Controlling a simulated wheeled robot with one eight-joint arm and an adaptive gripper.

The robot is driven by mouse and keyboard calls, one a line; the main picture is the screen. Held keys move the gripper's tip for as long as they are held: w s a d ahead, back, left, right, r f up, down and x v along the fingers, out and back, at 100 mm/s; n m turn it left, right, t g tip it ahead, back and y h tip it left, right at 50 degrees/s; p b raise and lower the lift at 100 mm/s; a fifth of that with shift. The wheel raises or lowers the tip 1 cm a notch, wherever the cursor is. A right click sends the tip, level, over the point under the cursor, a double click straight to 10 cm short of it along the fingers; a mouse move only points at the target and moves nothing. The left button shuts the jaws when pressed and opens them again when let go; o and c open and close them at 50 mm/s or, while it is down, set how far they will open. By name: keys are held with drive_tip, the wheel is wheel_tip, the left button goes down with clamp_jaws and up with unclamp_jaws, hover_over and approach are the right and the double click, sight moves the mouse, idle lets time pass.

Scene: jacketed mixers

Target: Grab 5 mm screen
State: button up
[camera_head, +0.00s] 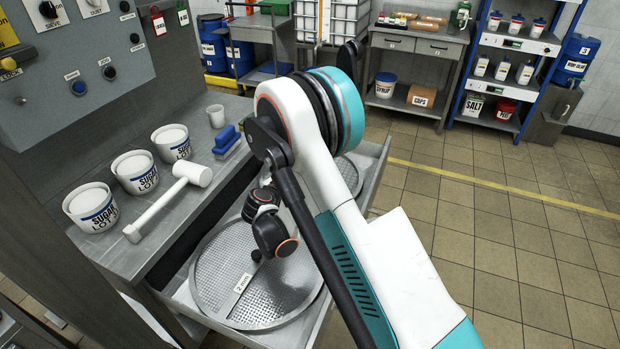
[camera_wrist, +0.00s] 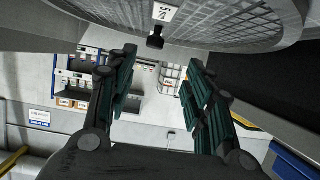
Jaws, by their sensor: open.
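The open drawer (camera_head: 180,293) holds round metal mesh screens. The near screen (camera_head: 225,290) lies flat and its white tag reads 2 mm. Part of another screen (camera_head: 351,178) shows behind my arm, farther back in the drawer. In the wrist view a mesh screen (camera_wrist: 235,28) fills the top, with a white tag (camera_wrist: 165,12) on which a 5 can be read and a small black knob (camera_wrist: 155,40). My gripper (camera_wrist: 162,64) is open and empty, its fingers on either side of the knob's line and apart from it. My arm hides the fingers in the head view.
The bench left of the drawer carries several sugar tubs (camera_head: 134,172), a white mallet (camera_head: 170,200), a blue brush (camera_head: 227,138) and a small cup (camera_head: 216,116). A control panel (camera_head: 80,55) stands above. The tiled floor (camera_head: 490,235) at right is clear.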

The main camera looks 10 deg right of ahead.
drive_tip(key=b+x, duration=0.1)
drive_tip(key=x, duration=0.5)
drive_tip(key=shift+f, duration=0.1)
drive_tip(key=shift+s+d+b+x, duration=0.1)
drive_tip(key=shift+d+b+x, duration=0.1)
drive_tip(key=shift+b+x, duration=0.9)
drive_tip(key=shift+s+d+b+x, duration=0.15)
drive_tip(key=shift+b+x, duration=0.3)
drive_tip(key=shift+x, duration=1.2)
clamp_jaws()
